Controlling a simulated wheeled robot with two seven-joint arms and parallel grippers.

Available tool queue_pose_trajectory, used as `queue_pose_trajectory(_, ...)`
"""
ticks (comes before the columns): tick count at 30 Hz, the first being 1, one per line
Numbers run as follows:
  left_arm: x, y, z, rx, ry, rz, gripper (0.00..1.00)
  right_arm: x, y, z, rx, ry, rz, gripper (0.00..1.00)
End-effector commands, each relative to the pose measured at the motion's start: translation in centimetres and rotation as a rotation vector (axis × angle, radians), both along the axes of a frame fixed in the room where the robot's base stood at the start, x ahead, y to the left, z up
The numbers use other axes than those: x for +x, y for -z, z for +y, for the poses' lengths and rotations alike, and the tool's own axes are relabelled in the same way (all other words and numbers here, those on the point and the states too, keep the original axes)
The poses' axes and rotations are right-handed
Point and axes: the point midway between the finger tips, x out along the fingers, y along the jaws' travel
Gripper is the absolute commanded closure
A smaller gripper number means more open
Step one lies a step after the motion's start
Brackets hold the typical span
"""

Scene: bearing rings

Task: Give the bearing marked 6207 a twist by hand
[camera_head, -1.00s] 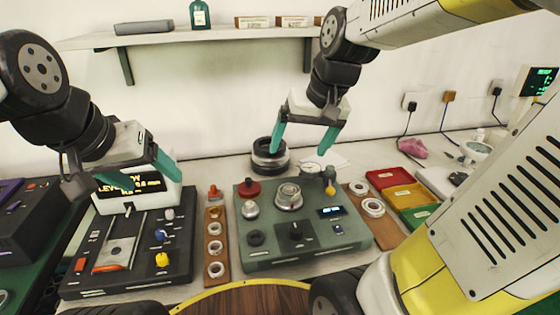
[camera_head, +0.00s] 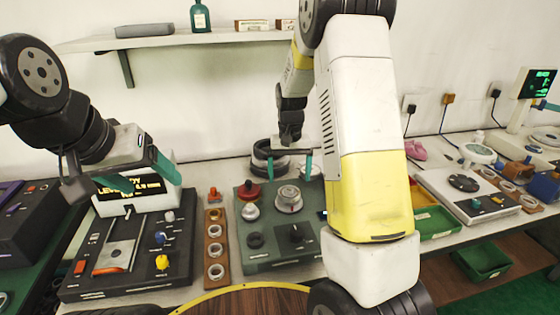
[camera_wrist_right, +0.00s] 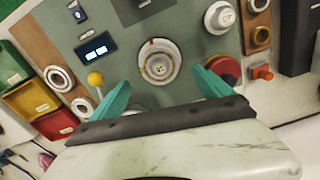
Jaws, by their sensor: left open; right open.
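A metal bearing ring (camera_head: 289,198) sits on a spindle on the grey-green tester (camera_head: 262,262). It also shows face-on in the right wrist view (camera_wrist_right: 158,62), with small marks I cannot read; I cannot confirm 6207. My right gripper (camera_head: 294,164) is open and empty, pointing down above and behind this bearing. In the right wrist view its teal fingers (camera_wrist_right: 162,90) stand apart, one on each side below the bearing, not visibly touching it. My left gripper (camera_head: 142,178) is open and empty over the black device at the left.
A wooden strip with several rings (camera_head: 215,228) lies left of the tester. A red knob (camera_head: 249,190) stands on the tester, and a yellow-topped lever (camera_wrist_right: 96,80) beside the bearing. Dark stacked rings (camera_head: 262,160) stand behind. My right arm hides the tester's right side.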

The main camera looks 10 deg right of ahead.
Motion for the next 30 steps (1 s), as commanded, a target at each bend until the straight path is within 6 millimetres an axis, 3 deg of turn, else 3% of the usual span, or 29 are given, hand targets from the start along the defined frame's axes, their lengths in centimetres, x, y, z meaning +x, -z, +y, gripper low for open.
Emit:
queue_pose_trajectory(3, 0.0, 0.0, 0.0, 0.0, 0.0, 0.0, 0.27, -0.1, 2.1, 0.0, 0.001, 0.0, 0.005, 0.1)
queue_pose_trajectory(9, 0.0, 0.0, 0.0, 0.0, 0.0, 0.0, 0.27, -0.1, 4.5, 0.0, 0.0, -0.001, 0.003, 0.1)
queue_pose_trajectory(21, 0.0, 0.0, 0.0, 0.0, 0.0, 0.0, 0.27, -0.1, 5.2, 0.0, 0.001, -0.001, 0.001, 0.1)
queue_pose_trajectory(30, 0.0, 0.0, 0.0, 0.0, 0.0, 0.0, 0.27, -0.1, 5.2, 0.0, 0.001, -0.001, 0.001, 0.69)
